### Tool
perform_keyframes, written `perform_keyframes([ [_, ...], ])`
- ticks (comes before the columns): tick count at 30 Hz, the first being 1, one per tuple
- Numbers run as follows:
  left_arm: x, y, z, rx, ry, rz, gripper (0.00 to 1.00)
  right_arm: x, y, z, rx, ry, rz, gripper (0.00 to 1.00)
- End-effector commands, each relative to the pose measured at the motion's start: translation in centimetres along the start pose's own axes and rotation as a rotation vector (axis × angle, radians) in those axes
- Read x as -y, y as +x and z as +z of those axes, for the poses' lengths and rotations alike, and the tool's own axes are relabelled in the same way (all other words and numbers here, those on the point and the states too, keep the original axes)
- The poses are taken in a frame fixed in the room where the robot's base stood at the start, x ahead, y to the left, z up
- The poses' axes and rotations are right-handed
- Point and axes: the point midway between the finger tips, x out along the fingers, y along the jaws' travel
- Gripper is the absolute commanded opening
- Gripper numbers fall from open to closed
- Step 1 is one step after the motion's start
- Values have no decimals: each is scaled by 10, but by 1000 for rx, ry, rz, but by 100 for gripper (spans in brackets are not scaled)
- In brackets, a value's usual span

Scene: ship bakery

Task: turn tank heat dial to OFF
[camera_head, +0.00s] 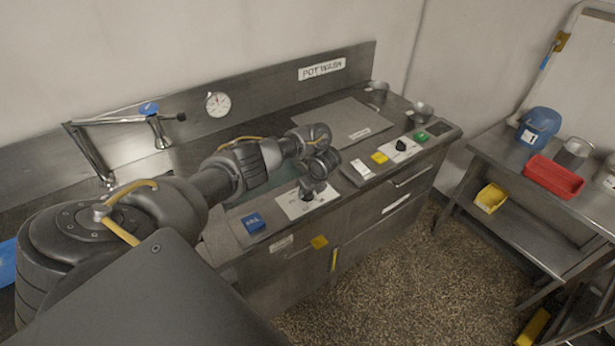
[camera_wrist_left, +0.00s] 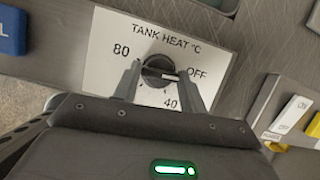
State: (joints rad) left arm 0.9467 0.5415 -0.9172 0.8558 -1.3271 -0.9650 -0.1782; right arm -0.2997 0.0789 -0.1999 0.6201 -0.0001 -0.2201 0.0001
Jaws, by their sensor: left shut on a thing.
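The tank heat dial (camera_wrist_left: 157,68) is a round black knob on a white plate (camera_wrist_left: 105,50) marked 80, 40 and OFF. A white mark on the knob points right, roughly toward the OFF lettering. My left gripper (camera_wrist_left: 160,76) is shut on the dial, one finger on each side. In the head view my left gripper (camera_head: 306,189) reaches down over the white dial plate (camera_head: 322,200) at the counter's front edge and mostly hides the knob. My right gripper is in neither view.
A blue block (camera_head: 253,222) sits left of the plate. A white switch (camera_head: 361,168), a yellow block (camera_head: 379,157), another black dial (camera_head: 401,145) and a green block (camera_head: 421,136) line the counter to the right. A side table holds a red bin (camera_head: 553,178).

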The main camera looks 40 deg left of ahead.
Motion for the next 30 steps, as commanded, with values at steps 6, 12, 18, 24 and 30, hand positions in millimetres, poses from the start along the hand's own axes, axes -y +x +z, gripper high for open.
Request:
perform_keyframes([
  [6, 3, -2, 1, 2, -111, 41, 19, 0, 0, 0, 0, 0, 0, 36],
  [12, 3, -2, 1, 1, -163, 62, 19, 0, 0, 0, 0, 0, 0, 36],
  [18, 3, -2, 2, 1, -183, 70, 19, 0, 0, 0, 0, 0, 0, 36],
  [24, 3, -2, 2, 1, -185, 70, 19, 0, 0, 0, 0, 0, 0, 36],
  [30, 3, -1, 2, 1, -185, 70, 50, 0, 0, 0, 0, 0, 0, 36],
])
